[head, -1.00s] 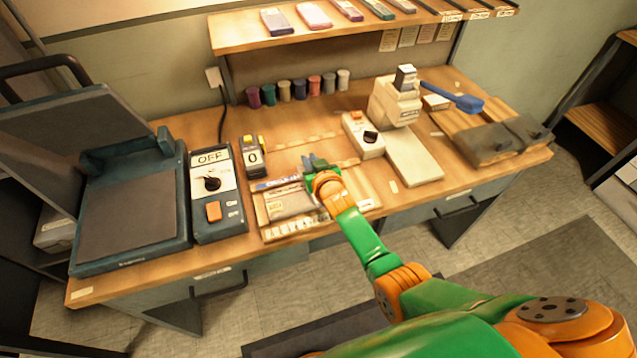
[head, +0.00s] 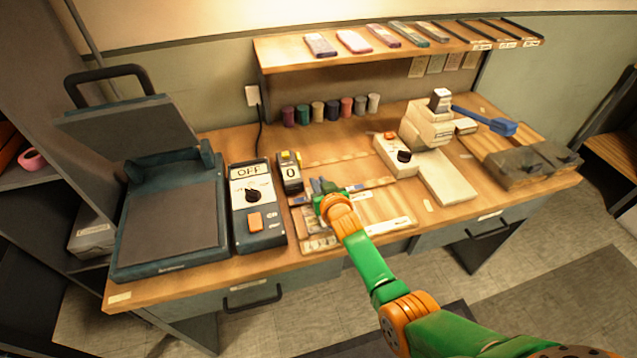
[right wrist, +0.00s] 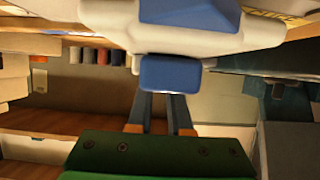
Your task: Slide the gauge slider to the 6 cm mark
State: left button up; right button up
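The gauge board (head: 372,207) lies flat near the front edge of the bench, with a pale strip (head: 390,226) along its front right. My right gripper (head: 321,187) is low over the board's left part and hides much of it. In the right wrist view, which looks upside down, a pale carriage (right wrist: 110,18) with a blue knob (right wrist: 170,73) fills the top. My right gripper's two fingers (right wrist: 160,108) run up to the knob with a narrow gap between them. The knob hides their tips, so a hold cannot be made out. The scale marks are too small to read. My left gripper is out of view.
Left of the board stand a small display reading 0 (head: 290,172), a control box reading OFF (head: 257,205) and a teal press with its lid raised (head: 125,240). A white device (head: 445,175) is at the right. Several spools (head: 332,110) stand behind.

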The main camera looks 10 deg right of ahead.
jog(key=o, duration=0.3)
jog(key=p+v, duration=0.3)
jog(key=v, duration=0.3)
jog(key=shift+s+r, duration=0.15)
jog(key=shift+r, duration=0.05)
jog(key=shift+s, duration=0.35)
jog(key=shift+w, duration=0.1)
